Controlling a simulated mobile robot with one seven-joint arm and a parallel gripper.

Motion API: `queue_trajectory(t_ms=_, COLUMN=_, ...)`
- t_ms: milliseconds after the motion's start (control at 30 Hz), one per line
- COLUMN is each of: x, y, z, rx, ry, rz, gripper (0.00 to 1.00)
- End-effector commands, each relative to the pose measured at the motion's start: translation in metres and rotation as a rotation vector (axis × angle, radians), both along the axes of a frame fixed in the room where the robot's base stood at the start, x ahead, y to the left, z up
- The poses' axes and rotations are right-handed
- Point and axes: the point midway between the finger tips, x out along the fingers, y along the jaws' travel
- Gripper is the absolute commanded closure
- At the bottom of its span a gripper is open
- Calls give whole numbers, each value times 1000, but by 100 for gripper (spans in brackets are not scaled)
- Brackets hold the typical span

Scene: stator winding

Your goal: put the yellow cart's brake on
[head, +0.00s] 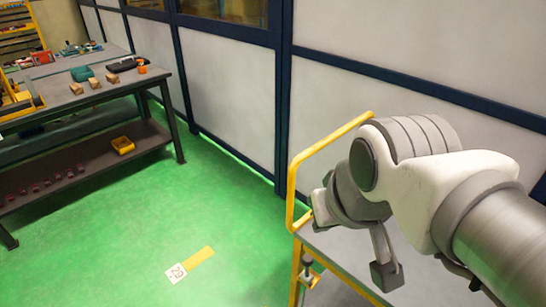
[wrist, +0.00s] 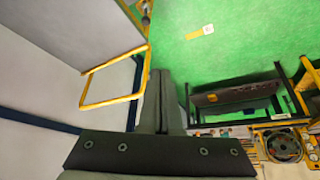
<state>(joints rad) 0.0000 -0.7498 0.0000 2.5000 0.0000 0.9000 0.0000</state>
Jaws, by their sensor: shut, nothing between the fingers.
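The yellow cart (head: 294,200) stands at the lower right in the head view, with a tall yellow handle frame and a grey deck. A small dark knob-like part (head: 308,262) sits by its near yellow post; it may be the brake lever, but its setting cannot be told. The cart's yellow handle (wrist: 84,88) also shows at the left of the wrist view. My gripper (wrist: 164,74) is shut and empty, its fingers together in the wrist view. In the head view my arm hangs over the cart's deck and hides part of it; the fingertips are not clear there.
A dark workbench (head: 100,73) with wooden blocks and tools stands at the left, a yellow bin (head: 123,145) on its lower shelf. White panel walls (head: 230,90) with blue posts run behind. The green floor (head: 150,215) is clear around a floor marker (head: 176,272).

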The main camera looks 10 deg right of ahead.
Motion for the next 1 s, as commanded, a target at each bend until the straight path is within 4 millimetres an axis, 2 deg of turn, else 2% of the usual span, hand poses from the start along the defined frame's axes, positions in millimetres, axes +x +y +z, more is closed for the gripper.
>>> queue_trajectory(t_ms=333, x=0, y=0, z=0, rx=1, ry=1, rz=-2, gripper=100)
queue_trajectory(t_ms=467, x=7, y=-2, z=-4, rx=8, ry=18, rz=-22, gripper=100)
queue_trajectory(t_ms=567, x=20, y=-5, z=-11, rx=24, ry=49, rz=-60, gripper=100)
queue_trajectory(t_ms=767, x=60, y=-17, z=-31, rx=65, ry=136, rz=-176, gripper=100)
queue_trajectory(t_ms=1000, x=111, y=-36, z=-67, rx=109, ry=240, rz=-329, gripper=100)
